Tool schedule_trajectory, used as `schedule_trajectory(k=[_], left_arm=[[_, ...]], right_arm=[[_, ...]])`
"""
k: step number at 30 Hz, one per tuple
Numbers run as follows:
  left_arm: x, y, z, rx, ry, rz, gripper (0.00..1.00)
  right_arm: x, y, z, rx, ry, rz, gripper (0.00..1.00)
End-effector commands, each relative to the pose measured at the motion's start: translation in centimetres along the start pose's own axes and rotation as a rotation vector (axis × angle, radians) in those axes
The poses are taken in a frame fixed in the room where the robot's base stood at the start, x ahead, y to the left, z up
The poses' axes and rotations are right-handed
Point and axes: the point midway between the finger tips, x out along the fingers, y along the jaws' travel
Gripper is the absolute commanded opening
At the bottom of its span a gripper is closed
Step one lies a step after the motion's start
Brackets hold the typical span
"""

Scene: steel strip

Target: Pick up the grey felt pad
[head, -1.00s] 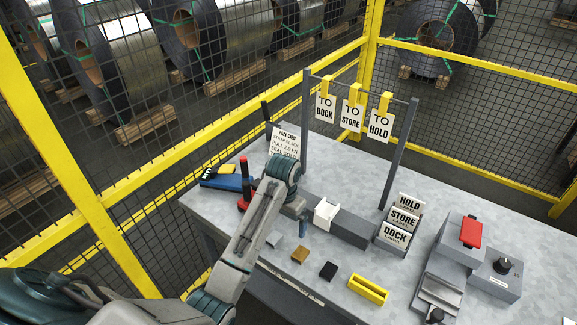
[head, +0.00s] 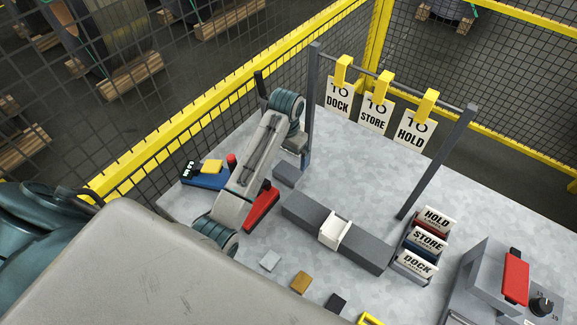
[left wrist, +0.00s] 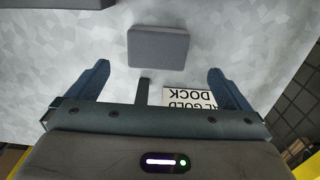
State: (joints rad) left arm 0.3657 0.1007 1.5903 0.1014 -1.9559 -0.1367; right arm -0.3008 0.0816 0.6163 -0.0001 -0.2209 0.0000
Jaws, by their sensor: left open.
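The grey felt pad, a dark grey rounded rectangle (head: 286,174), lies flat on the metal bench just behind the long dark grey bar. In the left wrist view the pad (left wrist: 158,47) lies just beyond the fingertips, roughly centred between them. My left gripper (head: 303,157) is above the bench beside the pad, partly hidden by its own wrist. My right gripper is not in view.
The dark bar (head: 302,213) carries a white sleeve (head: 334,231). A blue gauge (head: 206,181) and red tool (head: 262,209) flank my arm. A sign rack post (head: 308,110) stands close by. A printed card (left wrist: 188,97) shows in the wrist view. Small square pieces (head: 270,261) lie in front.

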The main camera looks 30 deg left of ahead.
Motion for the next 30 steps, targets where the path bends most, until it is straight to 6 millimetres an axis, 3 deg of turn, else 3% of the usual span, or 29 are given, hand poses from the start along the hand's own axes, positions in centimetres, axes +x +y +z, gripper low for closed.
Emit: schedule_trajectory(k=[3,7,17,21,28,30], left_arm=[[1.9,0.0,0.0,0.0,-0.003,0.0,1.0],[3.0,0.0,0.0,0.0,-0.002,0.0,1.0],[7.2,0.5,-0.3,0.0,-0.003,0.001,1.0],[8.3,0.4,-0.3,0.0,0.0,0.0,1.0],[8.4,0.4,-0.3,0.0,0.0,0.0,1.0],[8.4,0.4,-0.3,0.0,0.0,0.0,0.88]], right_arm=[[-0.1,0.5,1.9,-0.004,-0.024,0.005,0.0],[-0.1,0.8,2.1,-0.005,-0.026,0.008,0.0],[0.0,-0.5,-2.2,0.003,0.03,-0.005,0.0],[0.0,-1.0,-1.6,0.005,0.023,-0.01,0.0],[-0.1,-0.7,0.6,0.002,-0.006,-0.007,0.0],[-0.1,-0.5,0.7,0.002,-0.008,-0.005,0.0]])
